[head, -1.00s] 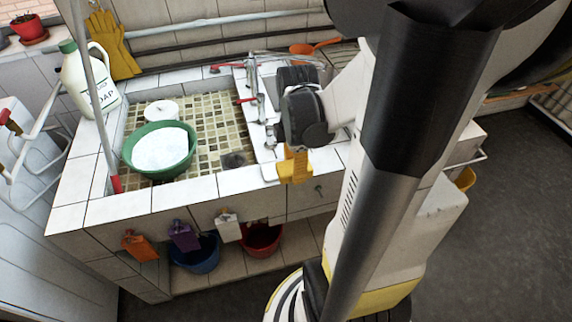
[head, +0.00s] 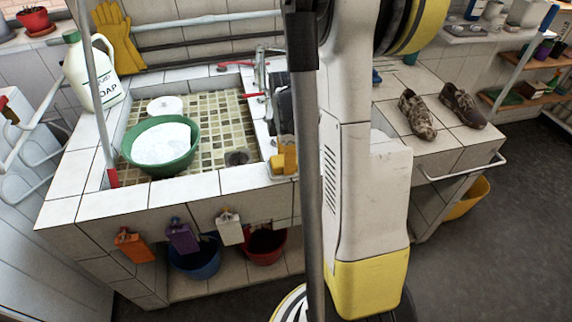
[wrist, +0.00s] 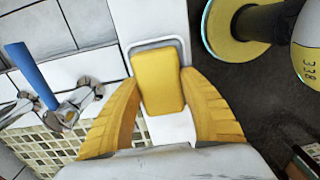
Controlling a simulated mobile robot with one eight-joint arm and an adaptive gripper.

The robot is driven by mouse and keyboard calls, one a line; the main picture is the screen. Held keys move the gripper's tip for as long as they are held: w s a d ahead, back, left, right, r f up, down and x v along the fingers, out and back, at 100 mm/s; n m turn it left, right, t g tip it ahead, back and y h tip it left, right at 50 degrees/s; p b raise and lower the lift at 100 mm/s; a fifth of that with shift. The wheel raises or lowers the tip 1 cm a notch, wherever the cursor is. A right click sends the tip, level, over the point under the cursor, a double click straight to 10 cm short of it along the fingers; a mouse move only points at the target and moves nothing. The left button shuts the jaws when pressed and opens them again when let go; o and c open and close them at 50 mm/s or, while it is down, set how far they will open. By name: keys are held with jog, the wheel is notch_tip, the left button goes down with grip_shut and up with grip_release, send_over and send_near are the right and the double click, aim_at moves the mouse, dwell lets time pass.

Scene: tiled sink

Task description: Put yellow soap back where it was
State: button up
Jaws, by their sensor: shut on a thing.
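The yellow soap (wrist: 161,78) is a rounded block between the two yellow fingers of my gripper (wrist: 162,82) in the wrist view. My gripper is shut on it. The soap lies over a shallow, grey-rimmed soap recess (wrist: 143,44) in the white tiled ledge; I cannot tell whether it touches the bottom. In the head view my gripper (head: 284,160) is at the sink's front right corner, where its yellow fingers and the soap cannot be told apart.
The tiled sink (head: 222,110) holds a green basin (head: 185,160) with white contents. A soap jug (head: 85,75) is at the left. Shoes (head: 420,115) rest on the right counter. Coloured tags hang on the front.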

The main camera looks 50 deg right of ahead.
jog(key=shift+r, duration=0.1)
jog(key=o, duration=1.3)
jog(key=shift+f, duration=0.2)
jog(key=shift+c, duration=0.2)
notch_tip(320, 180, up, 13)
jog(key=p, duration=0.5)
jog(key=s+a+r+m+t, duration=0.2)
jog(key=a+r+m, duration=0.1)
jog(key=a, duration=0.5)
jog(key=s+a+r+m+t, duration=0.1)
jog(key=a+r+m+t, duration=0.1)
jog(key=a, duration=0.7)
jog(key=s+a+r+m+t, duration=0.2)
jog(key=a+r+m+t, duration=0.1)
jog(key=a+m, duration=0.3)
jog(key=a+r, duration=0.1)
jog(key=a, duration=0.1)
jog(key=shift+s+a+m, duration=0.3)
